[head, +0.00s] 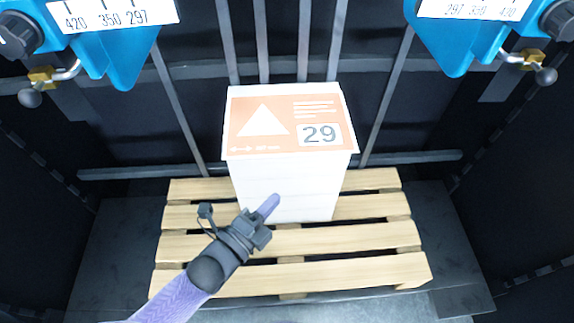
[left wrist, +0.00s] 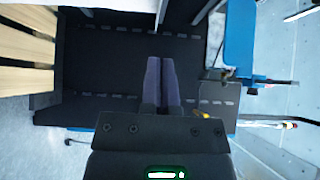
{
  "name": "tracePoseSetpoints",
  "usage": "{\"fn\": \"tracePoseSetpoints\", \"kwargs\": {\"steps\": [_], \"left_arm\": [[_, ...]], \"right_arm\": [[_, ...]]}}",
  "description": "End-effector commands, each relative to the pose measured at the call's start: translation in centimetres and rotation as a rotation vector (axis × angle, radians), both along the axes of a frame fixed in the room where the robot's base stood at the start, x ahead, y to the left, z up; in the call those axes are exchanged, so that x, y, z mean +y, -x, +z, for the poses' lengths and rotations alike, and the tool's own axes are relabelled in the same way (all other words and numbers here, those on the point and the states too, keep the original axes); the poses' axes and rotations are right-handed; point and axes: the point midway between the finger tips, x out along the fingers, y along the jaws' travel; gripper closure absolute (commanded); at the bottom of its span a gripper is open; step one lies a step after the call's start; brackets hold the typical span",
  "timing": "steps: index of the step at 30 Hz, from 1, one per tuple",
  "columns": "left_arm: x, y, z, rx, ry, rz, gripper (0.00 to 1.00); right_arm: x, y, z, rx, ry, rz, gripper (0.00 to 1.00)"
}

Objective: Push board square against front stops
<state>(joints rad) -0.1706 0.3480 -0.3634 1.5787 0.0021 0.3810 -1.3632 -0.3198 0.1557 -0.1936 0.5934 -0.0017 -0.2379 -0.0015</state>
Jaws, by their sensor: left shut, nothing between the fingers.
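A white stack (head: 285,188) with an orange and white top board (head: 290,119) marked 29 stands upright on a wooden pallet (head: 340,272). Several grey upright bars (head: 305,40) stand behind its far edge; I cannot tell whether these are the front stops. My left gripper (head: 269,205) is shut and empty, in front of the stack's near face and below the top board. I cannot tell whether its tips touch the stack. Its shut fingers also show in the left wrist view (left wrist: 161,82). My right gripper is not in view.
Two blue brackets (head: 125,58) (head: 452,42) with number scales hang at the upper left and upper right, with brass clamps and ball handles. A grey horizontal bar (head: 415,157) runs behind the pallet. Dark walls close in both sides. Pallet slats beside the stack are bare.

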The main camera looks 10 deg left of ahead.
Motion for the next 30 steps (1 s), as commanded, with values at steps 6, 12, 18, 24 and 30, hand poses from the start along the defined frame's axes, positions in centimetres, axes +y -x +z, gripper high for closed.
{"fn": "tracePoseSetpoints", "kwargs": {"steps": [6,12,18,24,30], "left_arm": [[-2.1,-4.4,-0.4,0.001,0.002,0.001,1.00],[-1.9,-7.7,-0.4,0.004,-0.002,0.001,1.00],[-1.4,-9.2,-0.2,0.005,0.001,0.002,1.00],[-1.3,-9.3,-0.1,0.005,0.002,0.002,1.00],[-1.0,-10.1,-0.3,0.004,0.000,0.002,1.00]], "right_arm": [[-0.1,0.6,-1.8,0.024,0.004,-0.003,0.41],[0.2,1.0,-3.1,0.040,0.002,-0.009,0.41],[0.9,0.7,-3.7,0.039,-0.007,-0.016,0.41],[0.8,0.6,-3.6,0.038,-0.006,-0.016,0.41],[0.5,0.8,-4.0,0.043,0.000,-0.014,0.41]]}}
